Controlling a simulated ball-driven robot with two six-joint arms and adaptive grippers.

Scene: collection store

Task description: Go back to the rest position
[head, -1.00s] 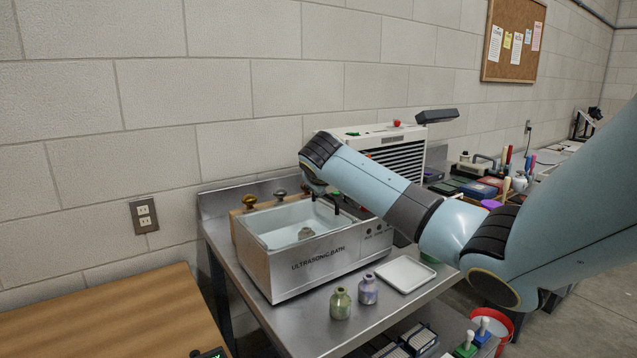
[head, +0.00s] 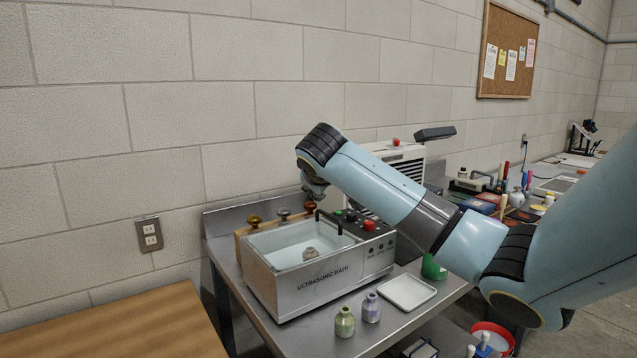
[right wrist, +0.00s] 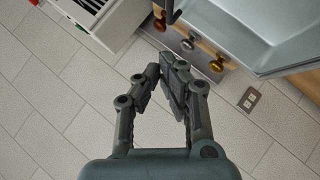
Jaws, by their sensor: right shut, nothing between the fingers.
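My right arm comes in from the right in the head view, with its wrist above the back of the ultrasonic bath (head: 325,281). My right gripper (right wrist: 168,78) shows in the right wrist view, with its fingers closed together and nothing between them. In the head view the gripper is hard to make out below the wrist. A small brownish jar (head: 310,253) stands in the bath's basin, apart from the gripper. My left gripper is in neither view.
A green bottle (head: 345,322), a lilac bottle (head: 371,307) and a white tray (head: 407,292) stand in front of the bath. A white slatted unit (head: 404,160) stands behind my arm. A wooden table (head: 110,325) is at lower left.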

